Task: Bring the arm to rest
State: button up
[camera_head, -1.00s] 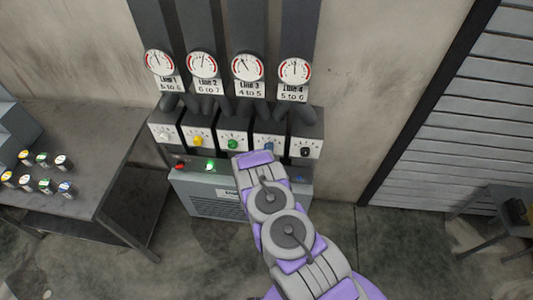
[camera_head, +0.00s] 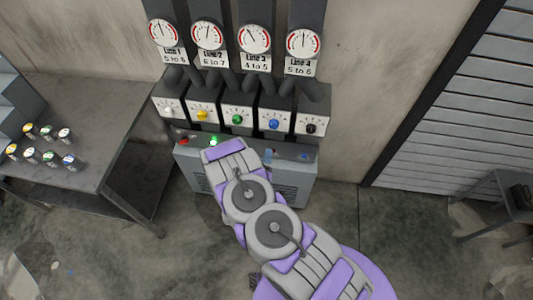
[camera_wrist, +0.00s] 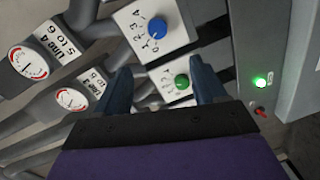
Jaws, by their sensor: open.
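My arm (camera_head: 260,215), purple and grey, reaches up from the bottom right toward the grey console (camera_head: 296,182) below the dial boxes. Its end hides part of the console front, and my gripper is not visible in the head view. In the wrist view my gripper (camera_wrist: 159,68) has its two dark blue fingers apart with nothing between them. A green knob (camera_wrist: 182,81) shows beyond the gap, and a blue knob (camera_wrist: 156,28) is above it. I cannot tell whether the fingers touch anything.
Gauges (camera_head: 255,38) and coloured knobs (camera_head: 273,124) line the wall. A table (camera_head: 85,105) with several small cans stands left, a small table (camera_head: 490,210) right. Floor is open around the arm.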

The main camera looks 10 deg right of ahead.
jog(key=shift+s+a, duration=0.1)
jog(key=shift+s, duration=0.25)
jog(key=shift+w, duration=0.1)
dwell(0.3)
jog(key=w+a+r+m+g+y+b, duration=0.2)
jog(key=w+a+m+g+y+b, duration=0.2)
jog(key=a+m+g, duration=0.3)
jog(key=s+a+r+g+y+b, duration=0.35)
jog(key=s+r, duration=0.35)
jog(key=r, duration=0.4)
jog(key=s+d+r+m+g+b, duration=0.1)
jog(key=s+d, duration=0.4)
jog(key=s, duration=0.6)
jog(key=s+d+r+m+g+h+b, duration=0.1)
jog(key=s+d+r+g, duration=0.3)
jog(key=s, duration=0.7)
jog(key=s+d+r+m+g+h+b, duration=0.1)
jog(key=s+d+r+m+g+b, duration=0.1)
jog(key=s+d+r, duration=0.4)
jog(key=s+d, duration=0.1)
jog(key=s, duration=0.4)
jog(key=shift+s+d+r+g+b, duration=0.15)
jog(key=shift+s+r+g+b, duration=0.1)
jog(key=shift+g+b, duration=0.1)
